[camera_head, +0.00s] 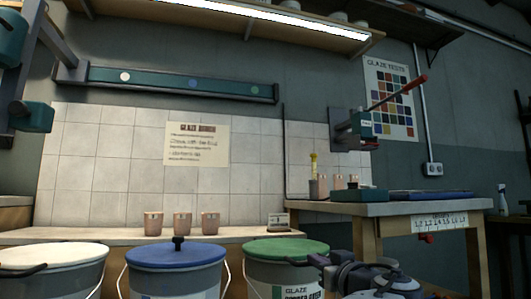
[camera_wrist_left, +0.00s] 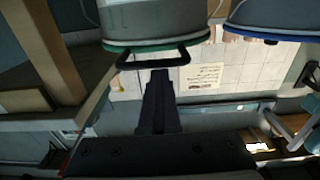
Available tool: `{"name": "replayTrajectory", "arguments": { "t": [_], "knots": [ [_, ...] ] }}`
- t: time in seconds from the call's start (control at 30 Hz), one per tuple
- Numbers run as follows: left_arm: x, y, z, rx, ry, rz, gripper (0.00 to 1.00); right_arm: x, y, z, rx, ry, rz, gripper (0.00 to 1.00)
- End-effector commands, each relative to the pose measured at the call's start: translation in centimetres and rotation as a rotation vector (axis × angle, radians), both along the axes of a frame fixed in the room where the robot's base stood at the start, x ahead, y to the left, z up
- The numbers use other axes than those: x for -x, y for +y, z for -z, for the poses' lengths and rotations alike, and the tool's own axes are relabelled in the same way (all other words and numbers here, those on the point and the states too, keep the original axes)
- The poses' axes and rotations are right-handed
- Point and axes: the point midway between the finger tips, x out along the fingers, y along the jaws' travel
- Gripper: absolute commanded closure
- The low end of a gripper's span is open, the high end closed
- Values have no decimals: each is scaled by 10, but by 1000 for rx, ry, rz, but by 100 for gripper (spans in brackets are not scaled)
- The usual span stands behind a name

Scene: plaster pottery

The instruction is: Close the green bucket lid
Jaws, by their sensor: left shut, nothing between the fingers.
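The green lid (camera_head: 284,248) lies about level over the mouth of the grey glaze bucket (camera_head: 262,272). I cannot tell whether it is fully seated. The wrist view looks upside down and shows the bucket (camera_wrist_left: 150,18), the green rim (camera_wrist_left: 165,44) and a black loop handle (camera_wrist_left: 184,54) at the lid. My left gripper (camera_head: 327,263) is at the lid's right front edge. In the wrist view its shut, empty fingers (camera_wrist_left: 160,78) point at the handle, close to it. I cannot tell if they touch. My right gripper is not in view.
A blue-lidded bucket (camera_head: 150,257) and a white-lidded bucket (camera_head: 45,258) stand to the left. Three clay cups (camera_head: 182,223) and a small card (camera_head: 278,220) stand on the ledge behind. A wooden workbench (camera_head: 400,208) stands behind on the right.

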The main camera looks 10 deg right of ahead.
Motion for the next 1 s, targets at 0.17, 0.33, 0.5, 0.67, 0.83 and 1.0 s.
{"name": "replayTrajectory", "arguments": {
  "t": [0.17,0.33,0.5,0.67,0.83,1.0],
  "knots": [
    [1,-5,11,-11,32,6,100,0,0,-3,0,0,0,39],
    [3,1,-21,-5,16,-1,100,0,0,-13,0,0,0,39],
    [13,4,-24,-2,3,-6,100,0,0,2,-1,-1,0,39],
    [32,3,-15,0,0,-8,100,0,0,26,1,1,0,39],
    [54,1,-2,2,-1,-10,100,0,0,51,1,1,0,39],
    [74,-2,4,-1,0,-10,100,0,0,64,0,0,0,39]
  ]
}}
